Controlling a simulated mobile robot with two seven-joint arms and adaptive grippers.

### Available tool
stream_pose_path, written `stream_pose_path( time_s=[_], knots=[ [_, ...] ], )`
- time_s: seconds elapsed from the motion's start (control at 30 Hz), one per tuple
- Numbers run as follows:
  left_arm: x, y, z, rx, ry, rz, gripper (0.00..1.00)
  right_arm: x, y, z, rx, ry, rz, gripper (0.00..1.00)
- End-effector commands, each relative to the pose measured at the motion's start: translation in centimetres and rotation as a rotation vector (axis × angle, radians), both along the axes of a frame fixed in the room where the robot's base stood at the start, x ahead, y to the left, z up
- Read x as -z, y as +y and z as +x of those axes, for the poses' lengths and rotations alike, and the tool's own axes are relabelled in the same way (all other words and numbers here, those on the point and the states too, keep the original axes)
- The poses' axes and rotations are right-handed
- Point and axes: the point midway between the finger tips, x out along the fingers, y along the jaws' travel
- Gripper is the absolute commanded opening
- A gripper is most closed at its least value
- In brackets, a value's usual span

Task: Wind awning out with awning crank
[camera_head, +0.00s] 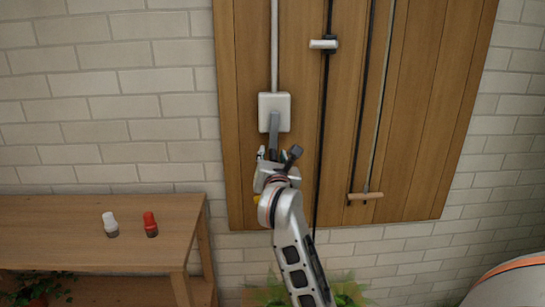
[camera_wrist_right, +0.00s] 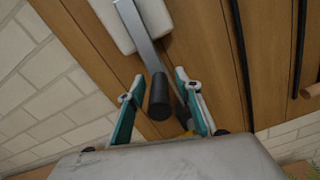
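The awning crank (camera_head: 274,125) is a grey arm hanging down from a white box (camera_head: 283,100) on the wooden wall panel. In the right wrist view the crank arm (camera_wrist_right: 138,35) ends in a black cylindrical handle (camera_wrist_right: 159,100) that points toward the camera. My right gripper (camera_wrist_right: 160,78) is open, with one teal-edged finger on each side of the handle. Gaps show between the fingers and the handle. In the head view my right gripper (camera_head: 276,155) is at the crank's lower end and partly hides it. My left gripper is not in view.
A grey rod (camera_head: 275,45) rises from the box. To the right are a black strap with a pale crossbar (camera_head: 323,44) and cords with a wooden handle (camera_head: 366,195). A wooden shelf (camera_head: 70,235) at left holds a white-topped (camera_head: 109,222) and a red-topped (camera_head: 150,222) container.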

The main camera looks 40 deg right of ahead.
Motion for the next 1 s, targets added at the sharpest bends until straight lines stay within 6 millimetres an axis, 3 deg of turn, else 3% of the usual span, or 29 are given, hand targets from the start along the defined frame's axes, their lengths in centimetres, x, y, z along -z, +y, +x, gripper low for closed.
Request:
stream_pose_path(
  time_s=[0.23, 0.37, 1.0],
  knots=[
    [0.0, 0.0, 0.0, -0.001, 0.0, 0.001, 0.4, 0.0, -0.1, 0.1, 0.0, 0.0, 0.0, 0.34],
    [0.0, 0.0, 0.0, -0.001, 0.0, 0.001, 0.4, 0.0, -0.1, 0.1, 0.0, 0.0, 0.0, 0.0],
    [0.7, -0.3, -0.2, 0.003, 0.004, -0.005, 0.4, 0.1, 1.2, 0.9, 0.001, -0.075, 0.131, 0.0]
  ],
)
